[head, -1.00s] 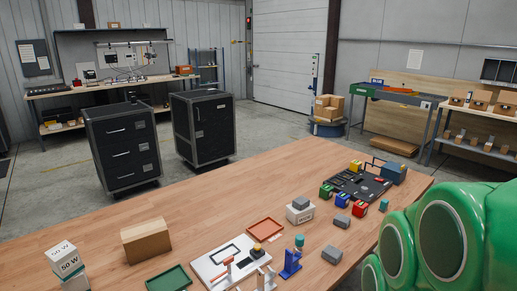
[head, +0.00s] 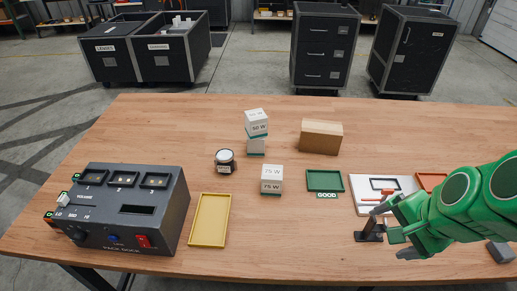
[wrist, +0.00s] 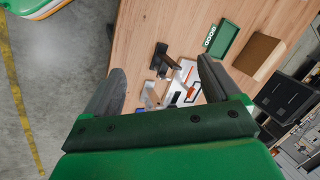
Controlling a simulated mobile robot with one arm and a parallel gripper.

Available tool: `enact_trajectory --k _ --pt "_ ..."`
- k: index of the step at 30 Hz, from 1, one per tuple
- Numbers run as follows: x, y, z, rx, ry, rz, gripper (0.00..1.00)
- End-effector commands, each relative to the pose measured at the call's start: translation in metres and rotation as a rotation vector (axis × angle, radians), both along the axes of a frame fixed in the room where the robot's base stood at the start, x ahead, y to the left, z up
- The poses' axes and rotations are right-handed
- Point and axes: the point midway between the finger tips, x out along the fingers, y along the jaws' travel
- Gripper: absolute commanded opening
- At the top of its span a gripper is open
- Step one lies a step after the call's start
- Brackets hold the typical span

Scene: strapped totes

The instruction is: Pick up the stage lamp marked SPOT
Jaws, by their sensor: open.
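No thing with a readable SPOT mark shows. A small dark round object with a pale top and a white label (head: 225,161) stands on the wooden table in the head view; its label is too small to read, so I cannot tell whether it is the stage lamp. My gripper (head: 399,230) is at the right of the head view, open and empty, far to the right of that object. A dark stand (head: 370,230) is close to its fingertips. In the wrist view the open fingers (wrist: 160,82) show with the stand (wrist: 162,58) beyond them.
White boxes marked 50 W (head: 258,128) and 75 W (head: 271,180), a brown box (head: 321,137), a yellow tray (head: 209,220) and a green tray (head: 325,181) are on the table. A grey console (head: 125,205) fills the left end. Dark totes (head: 160,53) stand behind.

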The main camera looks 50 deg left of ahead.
Motion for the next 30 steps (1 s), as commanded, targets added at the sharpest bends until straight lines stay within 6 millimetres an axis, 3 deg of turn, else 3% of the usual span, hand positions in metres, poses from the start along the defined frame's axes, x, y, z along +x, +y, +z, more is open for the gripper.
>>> enact_trajectory --k 3,15,24,30 --pt "0.011 0.050 -0.002 0.095 0.007 -0.057 0.90" --pt "0.023 0.202 -0.006 0.413 0.134 -0.321 0.90" --pt "0.013 0.302 -0.018 0.618 0.303 -0.558 0.90" --pt "0.000 0.358 -0.034 0.731 0.428 -0.731 0.90"
